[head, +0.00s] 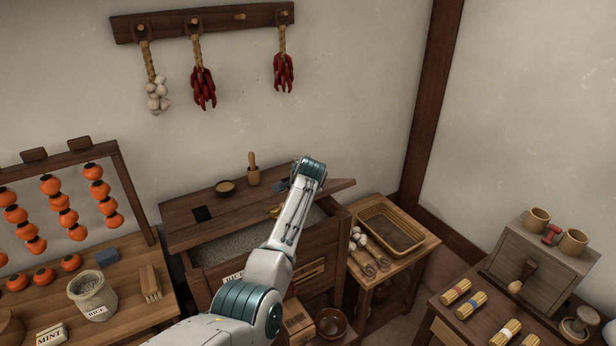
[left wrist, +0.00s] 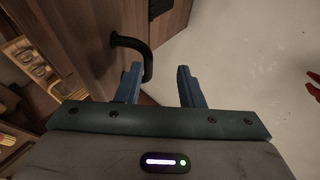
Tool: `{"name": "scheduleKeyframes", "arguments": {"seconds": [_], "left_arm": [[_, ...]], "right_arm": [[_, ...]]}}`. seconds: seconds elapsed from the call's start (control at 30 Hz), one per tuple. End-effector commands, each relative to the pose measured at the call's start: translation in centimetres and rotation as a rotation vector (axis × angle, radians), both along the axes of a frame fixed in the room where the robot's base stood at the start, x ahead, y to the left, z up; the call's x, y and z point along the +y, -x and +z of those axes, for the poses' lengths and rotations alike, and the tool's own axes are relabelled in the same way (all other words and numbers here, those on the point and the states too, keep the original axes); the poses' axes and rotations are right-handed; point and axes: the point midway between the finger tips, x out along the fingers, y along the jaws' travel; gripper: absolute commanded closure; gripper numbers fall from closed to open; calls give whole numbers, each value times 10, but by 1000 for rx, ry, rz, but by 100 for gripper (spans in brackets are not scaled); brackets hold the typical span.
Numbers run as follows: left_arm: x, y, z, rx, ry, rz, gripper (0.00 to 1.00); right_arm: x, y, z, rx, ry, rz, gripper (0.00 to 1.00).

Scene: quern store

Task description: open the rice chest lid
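The rice chest (head: 335,232) stands against the back wall at the middle of the head view. Its brown wooden lid (head: 235,210) is partly raised, and grey rice (head: 232,247) shows below its front edge. My left gripper (head: 281,187) is at the lid in the head view, mostly hidden behind its own arm. In the left wrist view its two blue fingers (left wrist: 161,80) are apart. A black bar handle (left wrist: 134,45) on dark wood reaches close to the left-hand finger; I cannot tell whether they touch. My right gripper is not in view.
A small bowl (head: 226,187) and a wooden cup with a pestle (head: 253,174) are at the chest's back. A table with a basket tray (head: 392,225) stands right of the chest. A table with a rice jar (head: 92,295) and a brush (head: 150,283) stands left.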

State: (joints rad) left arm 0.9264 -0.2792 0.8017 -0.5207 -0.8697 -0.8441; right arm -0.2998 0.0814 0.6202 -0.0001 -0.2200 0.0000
Motion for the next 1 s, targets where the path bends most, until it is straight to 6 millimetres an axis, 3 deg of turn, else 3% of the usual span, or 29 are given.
{"name": "scheduleKeyframes", "arguments": {"seconds": [0.6,1.0], "left_arm": [[-11,63,47,-3,1,-2,68],[-11,71,54,0,0,-1,68]], "right_arm": [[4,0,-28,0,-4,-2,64],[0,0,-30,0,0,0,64]]}}
